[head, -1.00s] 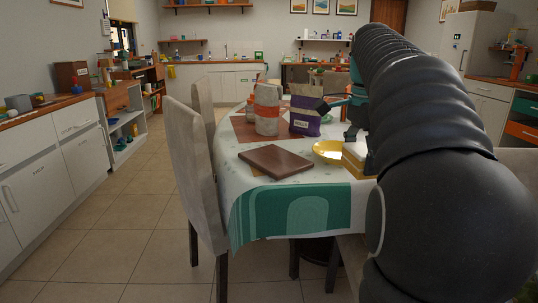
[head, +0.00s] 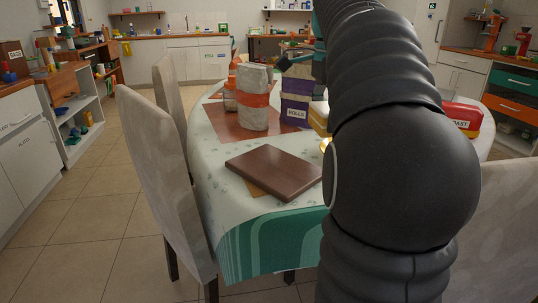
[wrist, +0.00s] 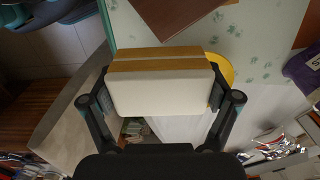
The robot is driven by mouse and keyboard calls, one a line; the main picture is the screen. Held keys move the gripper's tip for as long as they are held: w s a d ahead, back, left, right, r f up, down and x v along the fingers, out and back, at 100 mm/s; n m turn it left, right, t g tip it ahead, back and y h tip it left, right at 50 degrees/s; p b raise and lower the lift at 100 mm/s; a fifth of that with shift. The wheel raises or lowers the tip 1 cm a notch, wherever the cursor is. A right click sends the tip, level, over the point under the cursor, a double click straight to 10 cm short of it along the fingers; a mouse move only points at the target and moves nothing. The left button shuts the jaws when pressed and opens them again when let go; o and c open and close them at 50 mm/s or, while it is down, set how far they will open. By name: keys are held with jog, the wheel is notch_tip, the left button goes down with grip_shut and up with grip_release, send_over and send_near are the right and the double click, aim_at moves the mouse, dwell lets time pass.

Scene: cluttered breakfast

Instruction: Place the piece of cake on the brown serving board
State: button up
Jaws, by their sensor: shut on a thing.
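The piece of cake (wrist: 160,92), white on one face with tan-brown layers, sits between the two fingers of my gripper (wrist: 161,88) in the wrist view. My gripper is shut on it. In the head view only a yellow edge of the cake (head: 318,118) shows beside my arm, which hides most of the gripper. The brown serving board (head: 274,171) lies flat and empty on the table, left of and nearer than the cake. Part of the board (wrist: 172,10) shows at the top of the wrist view, apart from the cake.
A yellow plate (wrist: 223,67) is partly hidden behind the cake. A red toast package (head: 463,117) is at the right. A chair (head: 165,165) stands at the table's left.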

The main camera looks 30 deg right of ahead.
send_over(275, 165)
notch_tip(275, 165, down, 6)
jog(key=shift+s+f+b, duration=0.1)
jog(key=shift+f+b, duration=0.1)
jog(key=shift+b, duration=0.2)
jog(key=shift+f+b, duration=0.45)
jog(key=shift+f, duration=1.55)
jog(key=shift+f, duration=0.1)
jog(key=o, duration=0.9)
